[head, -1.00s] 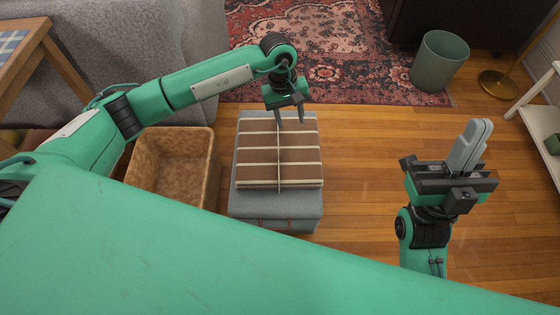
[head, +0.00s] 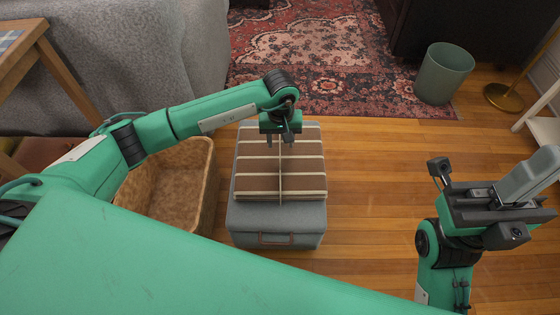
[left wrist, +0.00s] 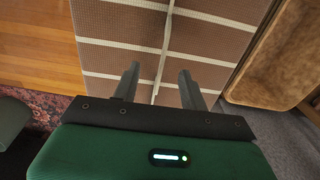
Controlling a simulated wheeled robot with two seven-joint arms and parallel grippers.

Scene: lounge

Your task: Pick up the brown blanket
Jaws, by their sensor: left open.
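The brown blanket (head: 258,184) has cream stripes and lies folded flat on a grey ottoman (head: 275,222) in the head view. Its stripes also show in the left wrist view (left wrist: 115,57). My left gripper (head: 279,141) is open and empty over the far half of the blanket, fingers pointing down. In the left wrist view its two fingers (left wrist: 160,70) stand apart, one on each side of the cream lengthwise stripe. I cannot tell whether the fingertips touch the cloth. My right gripper (head: 510,185) is at the right, away from the blanket; its jaw opening is unclear.
A tan woven basket (head: 206,200) stands close left of the ottoman, partly behind my left arm. A grey sofa (head: 120,60) is at the upper left. Wooden floor (head: 375,170) right of the ottoman is clear.

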